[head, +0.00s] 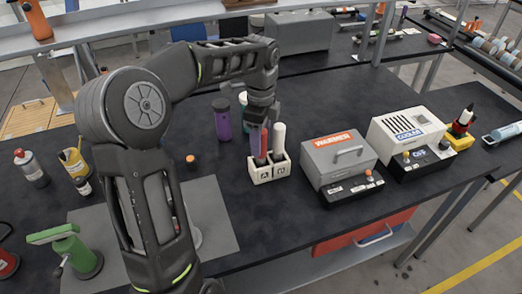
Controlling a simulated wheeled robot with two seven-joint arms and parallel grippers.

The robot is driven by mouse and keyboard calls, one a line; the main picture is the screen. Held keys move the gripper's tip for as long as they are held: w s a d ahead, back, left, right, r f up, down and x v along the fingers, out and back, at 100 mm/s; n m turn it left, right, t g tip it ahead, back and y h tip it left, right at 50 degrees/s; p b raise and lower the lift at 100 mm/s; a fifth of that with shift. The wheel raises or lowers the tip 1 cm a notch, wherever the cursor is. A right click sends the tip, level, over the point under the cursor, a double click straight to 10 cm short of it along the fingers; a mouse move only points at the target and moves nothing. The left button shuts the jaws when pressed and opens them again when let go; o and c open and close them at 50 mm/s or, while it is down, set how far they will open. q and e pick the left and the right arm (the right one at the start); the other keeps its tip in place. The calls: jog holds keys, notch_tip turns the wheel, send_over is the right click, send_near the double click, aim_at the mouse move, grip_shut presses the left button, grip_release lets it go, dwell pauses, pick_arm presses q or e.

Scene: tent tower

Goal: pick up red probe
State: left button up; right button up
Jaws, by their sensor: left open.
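The red probe (264,142) stands in the left part of a white holder (270,172) near the middle of the dark bench. A white probe (279,138) stands beside it in the right part. My left gripper (258,124) points down directly over the red probe, with its fingers around or just in front of the probe's upper end. It is open; whether a finger touches the probe cannot be told. Part of the red probe is hidden by the gripper. My right gripper is not in view.
A grey warmer box (338,158) and a white cooler box (410,133) stand right of the holder. A purple bottle (221,120) stands close behind left. A small orange-capped item (191,162) is left. Bottles and a green tool (70,250) stand at far left.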

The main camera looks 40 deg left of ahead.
pick_arm(q)
jog(key=shift+c, duration=0.2)
grip_shut()
dwell(0.3)
